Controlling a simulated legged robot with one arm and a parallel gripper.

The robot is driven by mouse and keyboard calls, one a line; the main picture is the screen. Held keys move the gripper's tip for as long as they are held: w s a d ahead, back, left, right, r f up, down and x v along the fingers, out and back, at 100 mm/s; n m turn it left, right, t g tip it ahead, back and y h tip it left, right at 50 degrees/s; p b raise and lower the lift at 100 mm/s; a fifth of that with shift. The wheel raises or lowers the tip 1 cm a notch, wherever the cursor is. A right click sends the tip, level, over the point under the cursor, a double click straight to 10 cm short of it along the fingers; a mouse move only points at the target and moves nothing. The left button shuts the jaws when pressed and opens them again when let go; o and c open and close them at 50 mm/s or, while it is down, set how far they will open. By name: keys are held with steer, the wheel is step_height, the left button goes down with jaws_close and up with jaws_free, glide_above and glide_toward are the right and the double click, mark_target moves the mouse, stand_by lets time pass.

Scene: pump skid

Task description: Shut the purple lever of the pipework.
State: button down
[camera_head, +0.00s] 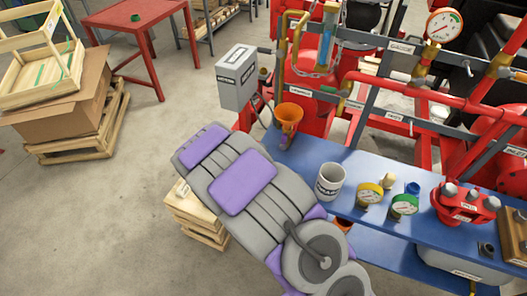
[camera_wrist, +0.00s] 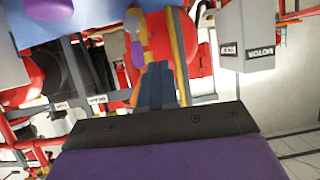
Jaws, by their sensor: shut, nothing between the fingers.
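In the wrist view, which is upside down, a small purple piece (camera_wrist: 137,53) shows beside a yellow upright pipe (camera_wrist: 176,42); it looks like the lever. In the head view a small purple piece (camera_head: 284,142) shows just below an orange cup-shaped part (camera_head: 288,114). I cannot tell whether it is the same piece, nor the lever's exact angle. My gripper's blue-grey fingers (camera_wrist: 155,84) are together and empty in the wrist view, pointing toward the pipework. They look apart from the purple piece, but the depth is unclear. My arm hides the gripper in the head view.
A grey motor box (camera_head: 238,77) stands beside the red pipe frame. Open floor lies left of my arm.

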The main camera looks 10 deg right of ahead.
steer(key=shift+d+f+t+h, duration=0.2)
steer(key=shift+f+t+h, duration=0.1)
steer(key=shift+t+h, duration=0.15)
steer(key=shift+w, duration=0.1)
